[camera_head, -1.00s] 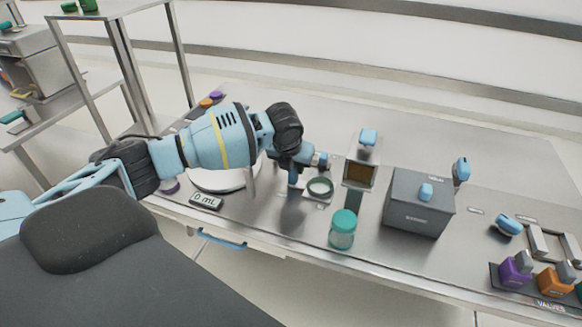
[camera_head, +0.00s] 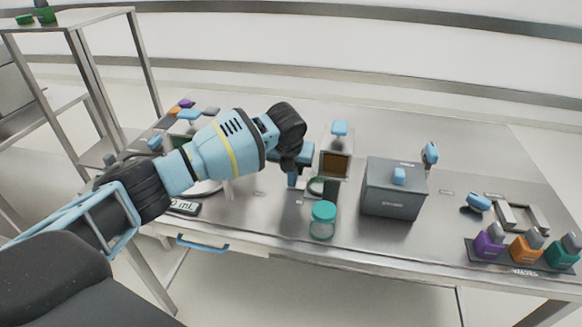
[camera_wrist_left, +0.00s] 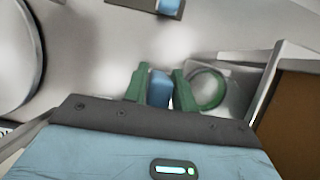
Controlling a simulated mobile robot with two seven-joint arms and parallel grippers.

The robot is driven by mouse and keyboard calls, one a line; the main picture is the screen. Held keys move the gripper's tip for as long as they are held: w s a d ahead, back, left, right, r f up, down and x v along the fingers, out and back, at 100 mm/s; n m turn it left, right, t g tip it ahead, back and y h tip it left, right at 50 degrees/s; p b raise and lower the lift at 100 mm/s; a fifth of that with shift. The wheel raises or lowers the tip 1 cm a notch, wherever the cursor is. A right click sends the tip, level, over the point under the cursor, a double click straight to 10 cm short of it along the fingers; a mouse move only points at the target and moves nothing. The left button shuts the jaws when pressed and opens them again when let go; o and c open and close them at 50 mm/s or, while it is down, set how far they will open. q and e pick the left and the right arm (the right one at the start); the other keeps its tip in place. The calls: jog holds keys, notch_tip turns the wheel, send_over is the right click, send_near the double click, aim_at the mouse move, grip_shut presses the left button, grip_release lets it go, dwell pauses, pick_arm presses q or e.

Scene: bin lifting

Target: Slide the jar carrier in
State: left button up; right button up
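The jar carrier is a small plate with a greenish ring (camera_wrist_left: 207,89) and a blue handle (camera_wrist_left: 159,89). In the left wrist view the handle sits between the green fingers of my left gripper (camera_wrist_left: 158,86), which looks shut on it. The ring is just right of the fingers and looks empty. In the head view my left gripper (camera_head: 293,178) is low over the table, partly hiding the ring (camera_head: 316,186). Right of it stands an open-fronted box (camera_head: 335,163) with a brown interior and blue top knob. My right gripper is not in view.
A grey box (camera_head: 394,188) with a blue knob stands further right. A white round plate (camera_head: 203,188) and a small display (camera_head: 184,207) are left.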

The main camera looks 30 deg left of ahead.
pick_arm(q)
jog(key=o, duration=0.3)
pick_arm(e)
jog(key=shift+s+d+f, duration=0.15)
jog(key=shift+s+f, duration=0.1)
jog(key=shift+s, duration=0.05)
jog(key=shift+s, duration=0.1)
pick_arm(q)
jog(key=p+v, duration=0.1)
jog(key=v, duration=0.6)
jog(key=shift+r, duration=0.35)
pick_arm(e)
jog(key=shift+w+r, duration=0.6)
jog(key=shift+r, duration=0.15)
pick_arm(q)
jog(key=shift+s, duration=0.15)
